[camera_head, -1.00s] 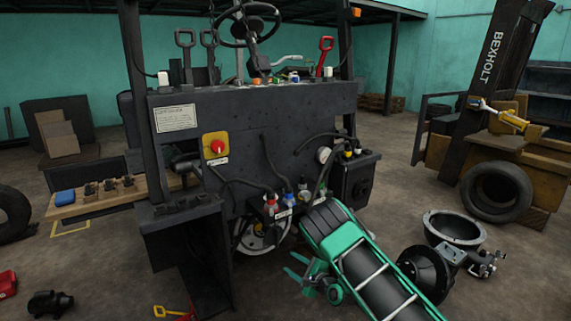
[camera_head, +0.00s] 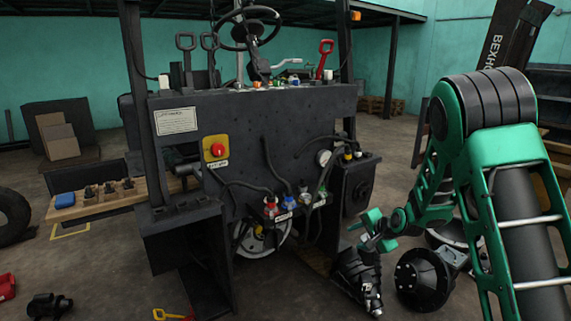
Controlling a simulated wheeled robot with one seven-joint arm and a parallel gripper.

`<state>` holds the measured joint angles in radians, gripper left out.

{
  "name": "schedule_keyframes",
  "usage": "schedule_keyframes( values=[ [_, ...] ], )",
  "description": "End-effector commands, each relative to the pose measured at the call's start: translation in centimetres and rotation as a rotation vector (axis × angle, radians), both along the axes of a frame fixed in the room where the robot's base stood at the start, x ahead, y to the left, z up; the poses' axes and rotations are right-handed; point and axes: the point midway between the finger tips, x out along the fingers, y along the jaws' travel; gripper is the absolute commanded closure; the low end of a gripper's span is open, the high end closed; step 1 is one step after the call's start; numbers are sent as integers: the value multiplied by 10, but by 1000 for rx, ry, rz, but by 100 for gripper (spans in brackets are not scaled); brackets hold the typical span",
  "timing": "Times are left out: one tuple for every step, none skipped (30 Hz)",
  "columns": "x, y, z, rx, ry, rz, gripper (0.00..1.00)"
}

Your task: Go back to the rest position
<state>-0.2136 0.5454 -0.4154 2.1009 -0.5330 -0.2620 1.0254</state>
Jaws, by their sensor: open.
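My gripper (camera_head: 361,233) is at the end of my green and black arm, right of centre in the head view. It is open and I see nothing between its green jaws. It is in front of the lower right part of the stripped forklift (camera_head: 300,135), by the black box (camera_head: 358,188) on its side. I cannot tell the exact gap between them.
Red and blue connectors (camera_head: 271,208) with hoses sit low on the forklift panel. A red button on a yellow plate (camera_head: 216,150) is further left. A black ribbed part (camera_head: 358,279) and a round black housing (camera_head: 423,279) lie on the floor. A wooden plank (camera_head: 125,195) bears small parts.

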Motion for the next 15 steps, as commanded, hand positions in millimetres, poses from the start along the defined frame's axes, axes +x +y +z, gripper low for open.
schedule_keyframes(
  values=[
    [-10, -12, 12, -31, 9, 6, 59],
    [-17, -19, 16, -53, 20, 12, 59],
    [-26, -29, 22, -82, 34, 20, 59],
    [-33, -35, 26, -102, 45, 28, 59],
    [-41, -42, 30, -123, 57, 34, 59],
    [-51, -50, 36, -149, 73, 43, 59],
    [-59, -57, 40, -169, 86, 51, 59],
    [-67, -63, 44, -186, 97, 59, 59],
    [-79, -71, 49, -210, 115, 68, 59],
    [-88, -78, 53, -228, 129, 75, 59],
    [-97, -83, 56, -246, 142, 84, 59],
    [-109, -91, 62, -267, 161, 94, 59],
    [-119, -96, 65, -283, 173, 101, 59],
    [-129, -101, 69, -298, 189, 111, 59],
    [-142, -108, 73, -318, 208, 122, 59]
  ],
)
